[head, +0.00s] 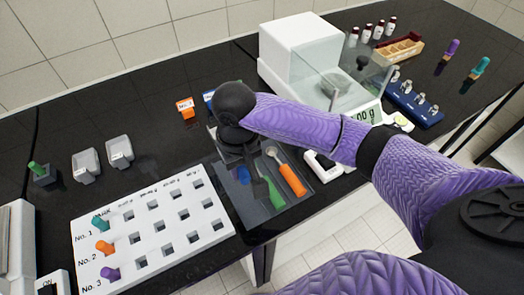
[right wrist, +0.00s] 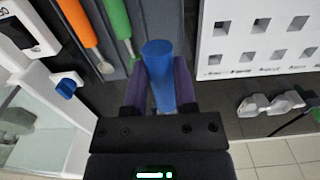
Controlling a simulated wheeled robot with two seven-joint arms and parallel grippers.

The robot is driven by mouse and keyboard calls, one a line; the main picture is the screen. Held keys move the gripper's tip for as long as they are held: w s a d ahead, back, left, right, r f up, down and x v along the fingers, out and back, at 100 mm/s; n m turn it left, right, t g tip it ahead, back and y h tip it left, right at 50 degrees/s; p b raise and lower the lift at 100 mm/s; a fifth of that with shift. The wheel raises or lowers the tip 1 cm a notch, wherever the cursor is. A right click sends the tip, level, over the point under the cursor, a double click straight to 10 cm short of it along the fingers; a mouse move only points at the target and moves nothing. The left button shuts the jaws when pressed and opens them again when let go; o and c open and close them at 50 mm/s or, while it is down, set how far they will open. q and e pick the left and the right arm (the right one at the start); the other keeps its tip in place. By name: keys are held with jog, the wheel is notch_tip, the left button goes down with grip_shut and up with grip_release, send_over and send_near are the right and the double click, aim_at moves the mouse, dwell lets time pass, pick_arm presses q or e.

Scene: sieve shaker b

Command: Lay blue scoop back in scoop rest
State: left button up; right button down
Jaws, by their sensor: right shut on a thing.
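The scoop rest (head: 301,187) is a dark grey tray on the black bench. In it lie an orange scoop (head: 291,179) and a green scoop (head: 275,193). My right gripper (right wrist: 159,88) is shut on the blue scoop (right wrist: 158,70), with a purple finger on each side of its handle. In the head view the blue scoop (head: 243,175) shows as a small patch over the left part of the rest, partly hidden by my gripper. Whether it touches the rest, and where its bowl is, I cannot tell. My left gripper is not in view.
A white holed board (head: 150,262) with coloured pegs stands just left of the rest. A balance with a glass shield (head: 335,85) is behind right. A white device (head: 322,165) sits close to the rest's right side. Small labelled blocks (head: 186,108) are behind.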

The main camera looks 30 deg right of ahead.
aim_at(245, 198)
notch_tip(245, 198, down, 10)
jog(key=b, duration=0.3)
jog(key=shift+a+b, duration=0.15)
jog(key=shift+b, duration=0.15)
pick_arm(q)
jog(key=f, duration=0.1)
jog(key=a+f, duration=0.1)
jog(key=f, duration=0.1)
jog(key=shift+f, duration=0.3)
pick_arm(e)
jog(key=shift+c, duration=2)
grip_release()
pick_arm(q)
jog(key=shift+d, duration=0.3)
pick_arm(e)
notch_tip(245, 198, up, 12)
jog(key=p, duration=0.4)
jog(key=shift+w+f, duration=0.1)
jog(key=shift+f, duration=0.1)
jog(key=shift+r+p, duration=0.3)
jog(key=shift+r, duration=0.05)
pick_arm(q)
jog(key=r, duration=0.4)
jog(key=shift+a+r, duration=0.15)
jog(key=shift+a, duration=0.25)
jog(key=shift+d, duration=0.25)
